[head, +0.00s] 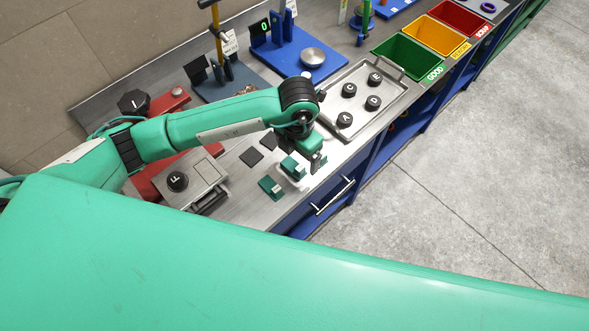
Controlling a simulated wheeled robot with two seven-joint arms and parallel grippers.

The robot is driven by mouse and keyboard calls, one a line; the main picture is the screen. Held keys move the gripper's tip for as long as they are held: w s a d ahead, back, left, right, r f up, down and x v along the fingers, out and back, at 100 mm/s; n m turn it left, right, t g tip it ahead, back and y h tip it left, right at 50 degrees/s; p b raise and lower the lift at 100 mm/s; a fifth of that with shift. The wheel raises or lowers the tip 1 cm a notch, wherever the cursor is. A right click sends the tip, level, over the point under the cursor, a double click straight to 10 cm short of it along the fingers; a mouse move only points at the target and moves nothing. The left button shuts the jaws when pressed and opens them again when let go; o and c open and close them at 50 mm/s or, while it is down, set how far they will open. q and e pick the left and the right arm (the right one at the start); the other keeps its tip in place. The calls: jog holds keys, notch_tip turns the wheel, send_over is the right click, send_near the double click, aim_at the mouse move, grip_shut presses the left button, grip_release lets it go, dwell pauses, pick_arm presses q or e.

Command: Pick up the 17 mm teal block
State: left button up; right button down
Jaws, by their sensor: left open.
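Two small teal blocks with pale labels lie on the grey bench near its front edge: a left teal block (271,188) and a right teal block (292,167). The labels are too small to read, so I cannot tell which is the 17 mm one. My left gripper (318,163) is open, pointing down just to the right of the right block. The gap between its fingers is hard to see, and the hand hides part of the bench. My right gripper is not in view.
Two dark squares, including one dark pad (251,156), lie behind the blocks. A grey box with a black knob F (177,181) stands left. A metal tray (386,122) with several black lettered knobs is right. Green, yellow and red bins (408,56) stand beyond it.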

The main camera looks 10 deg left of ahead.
aim_at(295, 165)
pick_arm(q)
jog(key=f, duration=0.1)
jog(key=f+b, duration=0.1)
jog(key=f, duration=0.1)
jog(key=f+b, duration=0.1)
jog(key=f, duration=0.1)
jog(key=shift+w+a+f, duration=0.1)
jog(key=shift+w+a, duration=0.05)
jog(key=shift+a, duration=0.2)
jog(key=c, duration=1.2)
jog(key=shift+r, duration=0.2)
